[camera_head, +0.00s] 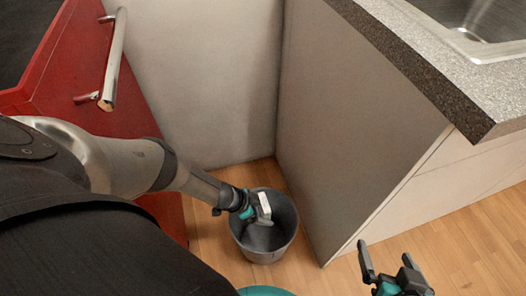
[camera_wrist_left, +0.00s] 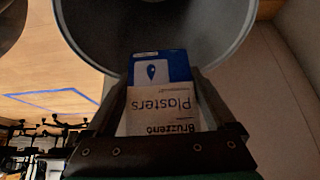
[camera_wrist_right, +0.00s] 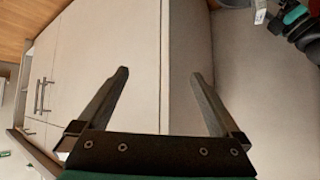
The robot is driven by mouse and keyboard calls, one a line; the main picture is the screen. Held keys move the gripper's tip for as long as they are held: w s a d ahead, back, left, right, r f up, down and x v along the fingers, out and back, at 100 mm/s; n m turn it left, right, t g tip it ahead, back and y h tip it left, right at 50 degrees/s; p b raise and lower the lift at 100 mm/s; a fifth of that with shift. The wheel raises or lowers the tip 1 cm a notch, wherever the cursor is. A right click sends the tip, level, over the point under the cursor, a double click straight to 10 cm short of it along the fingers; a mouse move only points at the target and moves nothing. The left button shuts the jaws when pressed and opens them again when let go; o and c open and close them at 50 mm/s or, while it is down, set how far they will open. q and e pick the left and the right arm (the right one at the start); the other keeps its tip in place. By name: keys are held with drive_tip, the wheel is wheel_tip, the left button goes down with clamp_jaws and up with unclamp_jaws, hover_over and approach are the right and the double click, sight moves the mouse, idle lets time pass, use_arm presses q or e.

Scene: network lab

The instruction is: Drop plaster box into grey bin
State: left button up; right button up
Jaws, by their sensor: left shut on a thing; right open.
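The plaster box (camera_wrist_left: 160,95) is white and blue with "Plasters" printed on it. My left gripper (camera_wrist_left: 165,100) is shut on it, a finger on each side. In the head view the box (camera_head: 264,205) shows as a small pale shape at the bin's mouth. The grey bin (camera_head: 265,247) stands on the floor, and my left gripper (camera_head: 254,208) is over its opening. In the left wrist view the bin (camera_wrist_left: 215,50) opens beyond the box. My right gripper (camera_head: 390,272) is open and empty at the lower right, away from the bin.
A red cabinet (camera_head: 80,95) with a metal handle (camera_head: 113,60) stands left of the bin. A pale cabinet side (camera_head: 345,120) under a dark speckled countertop (camera_head: 440,75) stands to the right. Wooden floor (camera_head: 460,250) is clear at the lower right.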

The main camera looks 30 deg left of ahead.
use_arm(q)
drive_tip(key=shift+f+b, duration=0.3)
drive_tip(key=shift+f, duration=0.15)
drive_tip(key=shift+f+b, duration=1.05)
drive_tip(key=shift+f, duration=0.05)
drive_tip(key=shift+f+b, duration=0.4)
use_arm(e)
drive_tip(key=a+r+t+y, duration=0.3)
drive_tip(key=a+t, duration=0.2)
drive_tip(key=t, duration=0.1)
drive_tip(key=shift+a+r+m+t, duration=0.15)
drive_tip(key=shift+m+t, duration=0.15)
drive_tip(key=shift+m, duration=0.1)
use_arm(q)
drive_tip(key=o, duration=1)
